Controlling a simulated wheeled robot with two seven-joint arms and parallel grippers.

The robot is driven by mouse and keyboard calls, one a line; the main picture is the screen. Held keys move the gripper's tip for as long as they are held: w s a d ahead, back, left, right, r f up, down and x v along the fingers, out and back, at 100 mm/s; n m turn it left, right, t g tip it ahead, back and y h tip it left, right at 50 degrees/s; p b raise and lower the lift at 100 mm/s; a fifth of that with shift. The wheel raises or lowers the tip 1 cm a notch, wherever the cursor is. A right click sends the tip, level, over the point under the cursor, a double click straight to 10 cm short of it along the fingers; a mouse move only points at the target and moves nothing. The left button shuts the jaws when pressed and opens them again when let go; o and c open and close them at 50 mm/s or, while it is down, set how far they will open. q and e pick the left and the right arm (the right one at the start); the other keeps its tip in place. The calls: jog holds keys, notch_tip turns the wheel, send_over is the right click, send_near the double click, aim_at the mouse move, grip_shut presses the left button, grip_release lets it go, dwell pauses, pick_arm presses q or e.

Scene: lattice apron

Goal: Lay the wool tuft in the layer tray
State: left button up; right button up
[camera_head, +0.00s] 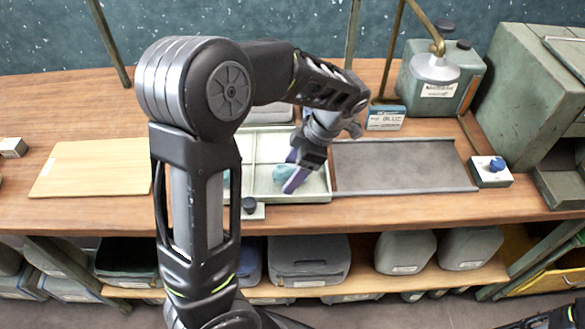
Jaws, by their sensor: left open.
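A small blue-teal tuft (284,172), which looks like the wool tuft, lies in a front compartment of a pale, divided tray (318,196). My left gripper (294,178) reaches down over this tray with its purple fingers open, close beside the tuft. The gripper and arm hide part of the tuft and tray, and I cannot tell whether the fingers touch the tuft. A flat dark grey tray (400,165) with a low rim lies just right of the divided tray and looks empty. I cannot tell which is the layer tray. My right gripper does not show.
A wooden board (92,168) lies at the left. A small box with a blue knob (491,171) stands right of the grey tray. A green cabinet (530,85) fills the right.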

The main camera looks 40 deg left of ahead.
aim_at(293, 168)
pick_arm(q)
jog(key=v, duration=0.4)
jog(key=shift+w+r+b, duration=0.1)
jog(key=shift+r+b, duration=0.05)
jog(key=shift+b, duration=0.15)
jog(key=p+v, duration=0.5)
jog(key=v, duration=0.3)
jog(key=shift+p, duration=0.35)
